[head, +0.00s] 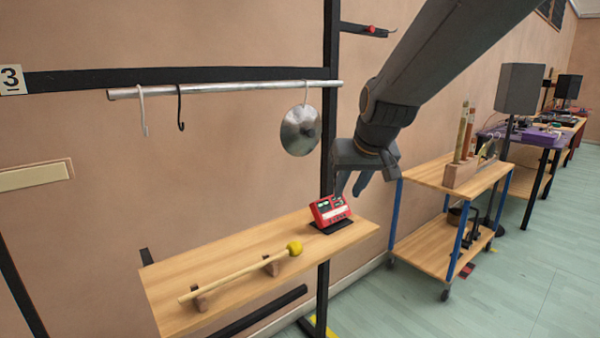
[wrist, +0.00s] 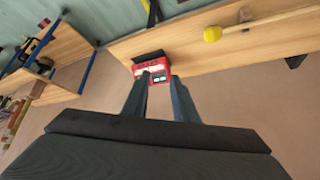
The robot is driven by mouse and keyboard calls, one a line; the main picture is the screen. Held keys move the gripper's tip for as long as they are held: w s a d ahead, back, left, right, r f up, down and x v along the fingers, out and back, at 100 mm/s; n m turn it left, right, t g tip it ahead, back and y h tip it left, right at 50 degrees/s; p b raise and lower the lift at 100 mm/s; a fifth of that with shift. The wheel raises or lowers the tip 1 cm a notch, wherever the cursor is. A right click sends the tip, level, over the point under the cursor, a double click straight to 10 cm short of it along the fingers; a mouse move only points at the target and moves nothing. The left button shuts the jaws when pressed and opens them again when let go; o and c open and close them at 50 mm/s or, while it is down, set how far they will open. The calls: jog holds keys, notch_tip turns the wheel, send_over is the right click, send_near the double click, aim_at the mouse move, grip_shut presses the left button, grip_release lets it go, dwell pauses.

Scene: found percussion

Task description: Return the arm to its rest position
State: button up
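My arm reaches in from the upper right of the head view. My gripper (head: 350,192) points down above the right end of the wooden shelf, just above and to the right of a small red device (head: 330,208) on a black stand. Its two fingers are apart with nothing between them, so it is open and empty. In the wrist view my gripper (wrist: 160,78) has the red device (wrist: 153,74) beyond its fingertips, partly hidden by them. Whether the fingertips touch the device cannot be told.
The wooden shelf (head: 215,272) carries a yellow-headed mallet (head: 240,272) on two rests. A metal rail (head: 220,88) above holds two hooks and a metal lid (head: 300,130).

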jog(key=s+d+f+g, duration=0.2)
jog(key=s+f, duration=0.3)
jog(key=s, duration=0.3)
jog(key=s+d+f+m+g+h, duration=0.1)
jog(key=s+d+f+g, duration=0.1)
jog(key=s+f, duration=0.4)
jog(key=s+d+f+g+p, duration=0.1)
jog(key=s+d+f, duration=0.3)
jog(key=s, duration=0.8)
notch_tip(320, 180, down, 2)
jog(key=shift+s+g, duration=0.2)
jog(key=shift+g, duration=0.7)
jog(key=shift+a, duration=0.1)
